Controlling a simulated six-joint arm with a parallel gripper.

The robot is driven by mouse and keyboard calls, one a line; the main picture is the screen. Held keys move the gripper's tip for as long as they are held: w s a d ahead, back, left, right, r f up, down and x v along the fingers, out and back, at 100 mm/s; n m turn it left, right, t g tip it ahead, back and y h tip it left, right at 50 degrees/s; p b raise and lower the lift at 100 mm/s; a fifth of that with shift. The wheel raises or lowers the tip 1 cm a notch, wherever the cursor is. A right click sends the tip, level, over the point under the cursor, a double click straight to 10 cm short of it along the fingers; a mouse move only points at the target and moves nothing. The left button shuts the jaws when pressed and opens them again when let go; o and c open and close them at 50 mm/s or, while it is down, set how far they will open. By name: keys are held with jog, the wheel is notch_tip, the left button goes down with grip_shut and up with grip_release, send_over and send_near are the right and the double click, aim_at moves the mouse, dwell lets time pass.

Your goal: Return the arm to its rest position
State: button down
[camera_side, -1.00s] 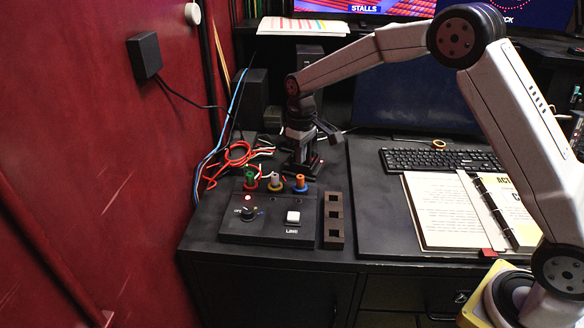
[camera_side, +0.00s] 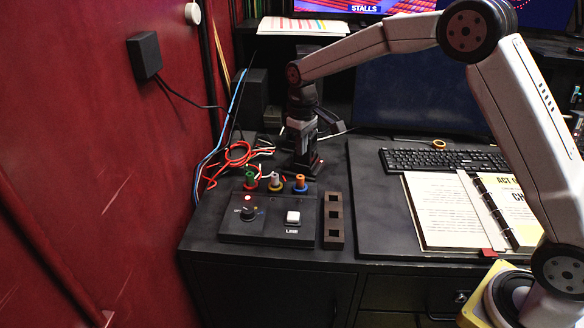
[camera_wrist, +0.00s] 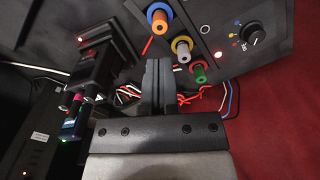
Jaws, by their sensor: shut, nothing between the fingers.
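My gripper (camera_side: 302,150) hangs pointing down at the back of the black desk, behind the button box. In the wrist view its two dark fingers (camera_wrist: 159,62) lie together, shut, with nothing between them. In the wrist view the orange-blue post (camera_wrist: 159,18) and the dial (camera_wrist: 254,36) are apart from my fingers.
Red and white cables (camera_side: 236,156) lie left of my gripper, near the red wall (camera_side: 90,130). A dark slotted block (camera_side: 333,220) stands right of the box. A keyboard (camera_side: 440,161) and open binder (camera_side: 465,212) lie farther right. A dark monitor (camera_side: 415,97) stands behind.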

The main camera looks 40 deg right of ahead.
jog(key=s+f+m+t, duration=0.1)
jog(key=s+f, duration=0.1)
jog(key=s, duration=1)
jog(key=s+f+m+t, duration=0.1)
jog(key=s+f+m, duration=0.1)
jog(key=s, duration=1.1)
jog(key=shift+d+t, duration=0.3)
jog(key=shift+d, duration=0.15)
jog(key=shift+w, duration=0.1)
